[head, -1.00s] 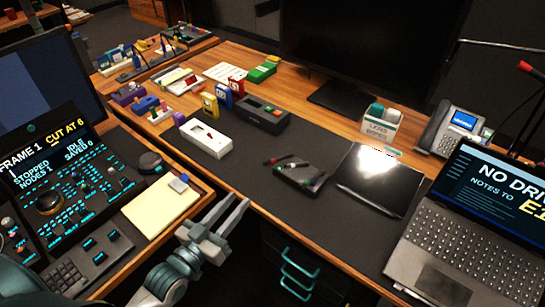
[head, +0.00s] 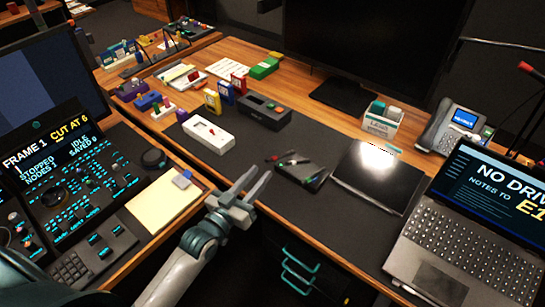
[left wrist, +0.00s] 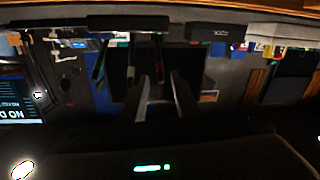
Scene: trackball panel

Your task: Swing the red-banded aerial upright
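My left gripper (head: 257,177) is over the desk's near edge, left of a small black item (head: 310,178) with thin red- and green-marked pieces on it. Its two fingers are apart with nothing between them; they also show apart in the left wrist view (left wrist: 163,95). At the right edge of the head view a thin dark rod with a red end (head: 528,68) slants down to the right. I cannot tell for sure which of these is the red-banded aerial. The gripper touches neither. My right gripper is not in view.
A control panel (head: 85,195) and yellow pad (head: 160,203) are at left. A white box (head: 208,134) and dark grey box (head: 265,111) stand behind the gripper. A black tablet (head: 378,178), laptop (head: 450,235) and phone (head: 452,128) are at right. Dark mat lies bare between.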

